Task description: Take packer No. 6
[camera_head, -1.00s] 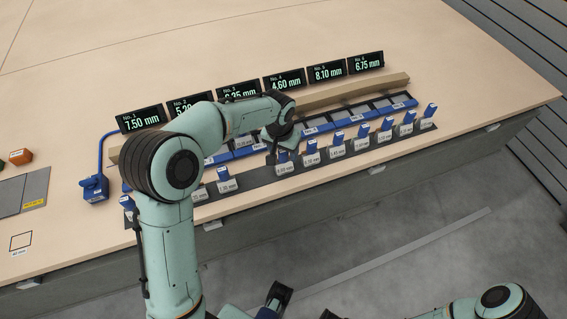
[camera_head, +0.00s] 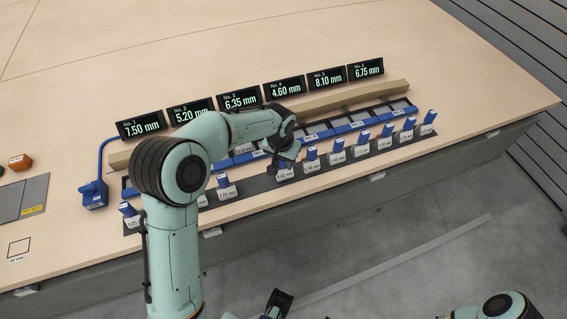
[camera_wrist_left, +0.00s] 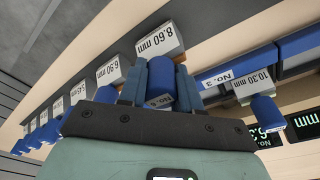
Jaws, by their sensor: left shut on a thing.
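My left gripper (camera_head: 285,160) is down at the front row of blue packers on the table. In the left wrist view its two fingers (camera_wrist_left: 160,85) are shut on a blue packer (camera_wrist_left: 161,78). A plate reading 8.60 mm (camera_wrist_left: 160,41) is right beside the held packer. The display for No. 6 (camera_head: 366,69) reads 6.75 mm at the right end of the display row. At the bottom edge, dark parts (camera_head: 278,303) look like my right gripper, mostly cut off.
More blue packers with size labels stand in the row, such as one at right (camera_head: 409,130) and one at left (camera_head: 225,188). Behind them is a row of blue-fronted slots (camera_head: 347,128) and a wooden bar (camera_head: 345,95). A blue corded device (camera_head: 94,194) sits at left.

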